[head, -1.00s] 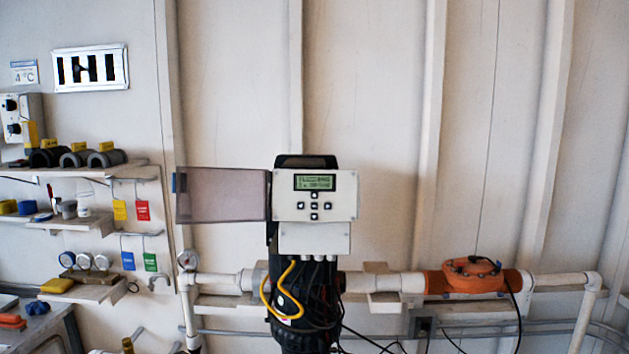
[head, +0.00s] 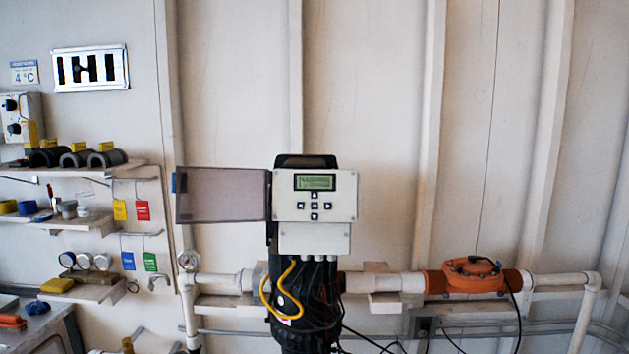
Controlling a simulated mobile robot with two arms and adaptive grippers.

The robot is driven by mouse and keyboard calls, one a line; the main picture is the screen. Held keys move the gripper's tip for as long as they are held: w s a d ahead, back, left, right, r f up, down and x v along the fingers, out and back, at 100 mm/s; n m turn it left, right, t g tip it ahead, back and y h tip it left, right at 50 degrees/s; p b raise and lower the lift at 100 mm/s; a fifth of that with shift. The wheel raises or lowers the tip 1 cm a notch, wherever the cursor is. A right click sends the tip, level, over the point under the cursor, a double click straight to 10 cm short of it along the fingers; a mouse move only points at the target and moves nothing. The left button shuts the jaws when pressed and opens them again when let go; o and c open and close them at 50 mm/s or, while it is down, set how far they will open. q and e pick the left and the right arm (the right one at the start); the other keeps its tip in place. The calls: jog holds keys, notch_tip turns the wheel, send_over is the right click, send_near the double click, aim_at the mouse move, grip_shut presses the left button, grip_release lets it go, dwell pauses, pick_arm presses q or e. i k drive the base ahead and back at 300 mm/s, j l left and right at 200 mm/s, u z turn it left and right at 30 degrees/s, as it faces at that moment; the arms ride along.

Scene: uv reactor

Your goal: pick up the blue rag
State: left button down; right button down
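A small dark-blue item (head: 37,308), perhaps the blue rag, lies on the grey workbench (head: 50,327) at the lower left, close to orange items (head: 12,321). It is too small for me to be sure that it is cloth. Neither of my grippers shows in the head view.
Shelves on the left wall hold grey pipe fittings (head: 76,159), a yellow sponge-like block (head: 57,285) and gauges (head: 102,262). A controller box (head: 316,195) with an open cover (head: 221,195) stands at centre. White pipes and an orange flow device (head: 472,275) run along the wall at right.

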aim_at(37, 308)
jog(key=u, duration=1.55)
jog(key=z, duration=0.95)
jog(key=i+j, duration=0.15)
jog(key=j, duration=0.25)
jog(key=i+j+z, duration=0.1)
jog(key=j, duration=0.35)
jog(key=i+j, duration=0.15)
jog(key=j, duration=0.25)
jog(key=i+j, duration=0.1)
jog(key=j, duration=0.35)
jog(key=i+j+z, duration=0.1)
jog(key=j, duration=0.35)
jog(key=i+j, duration=0.1)
jog(key=j, duration=0.3)
jog(key=i+j+z, duration=0.1)
jog(key=j, duration=0.35)
